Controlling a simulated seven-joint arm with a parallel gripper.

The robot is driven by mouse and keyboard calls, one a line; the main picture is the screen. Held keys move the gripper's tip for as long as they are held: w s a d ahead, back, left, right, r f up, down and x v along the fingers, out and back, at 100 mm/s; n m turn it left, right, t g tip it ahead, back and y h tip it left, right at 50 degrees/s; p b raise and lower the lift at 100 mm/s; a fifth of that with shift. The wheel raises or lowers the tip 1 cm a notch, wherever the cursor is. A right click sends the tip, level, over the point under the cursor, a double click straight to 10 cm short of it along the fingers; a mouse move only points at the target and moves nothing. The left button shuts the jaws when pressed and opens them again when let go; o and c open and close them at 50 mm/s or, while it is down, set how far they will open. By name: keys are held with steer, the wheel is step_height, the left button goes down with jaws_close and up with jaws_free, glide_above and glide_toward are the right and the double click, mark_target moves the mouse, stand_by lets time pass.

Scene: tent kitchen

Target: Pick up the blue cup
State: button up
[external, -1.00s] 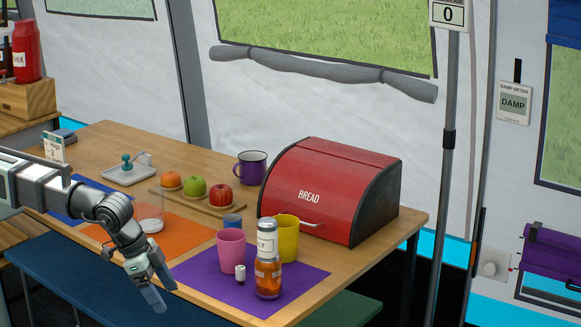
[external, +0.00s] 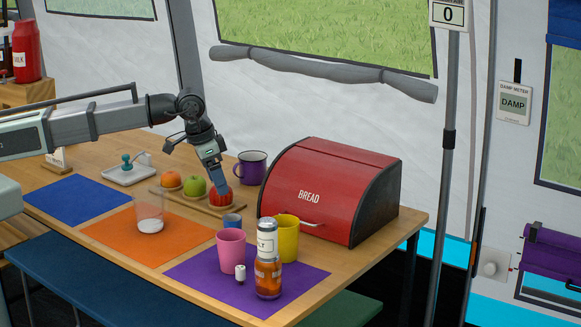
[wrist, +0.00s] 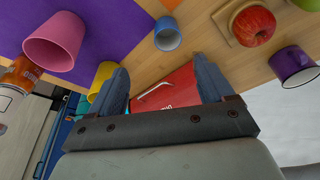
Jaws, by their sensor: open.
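The small blue cup (external: 232,221) stands on the table behind the pink cup and in front of the red apple. In the wrist view the blue cup (wrist: 167,42) is at the top middle, its pale inside visible, beyond and apart from the fingertips. My gripper (external: 222,186) is above the table in front of the red apple, partly covering it, up and slightly left of the blue cup. In the wrist view my gripper (wrist: 162,80) has its two fingers spread wide with nothing held between them.
A pink cup (external: 231,250), a yellow cup (external: 287,240) and an orange-filled bottle (external: 268,277) stand close by. A red bread box (external: 330,185) is to the right. The red apple (external: 220,197) and a purple mug (external: 251,168) are behind. A clear glass (external: 149,208) is on the orange mat.

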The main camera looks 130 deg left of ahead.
mark_target(231, 220)
steer(key=shift+s+a+x, duration=0.15)
steer(key=shift+s+x, duration=0.05)
steer(key=shift+x, duration=2.15)
steer(key=shift+s+a+x, duration=0.15)
steer(key=shift+x, duration=2.15)
steer(key=shift+s+a+x, duration=0.15)
steer(key=shift+s+x, duration=0.05)
steer(key=shift+x, duration=2.15)
steer(key=shift+r, duration=0.1)
steer(key=c, duration=1.1)
steer(key=shift+o, duration=0.2)
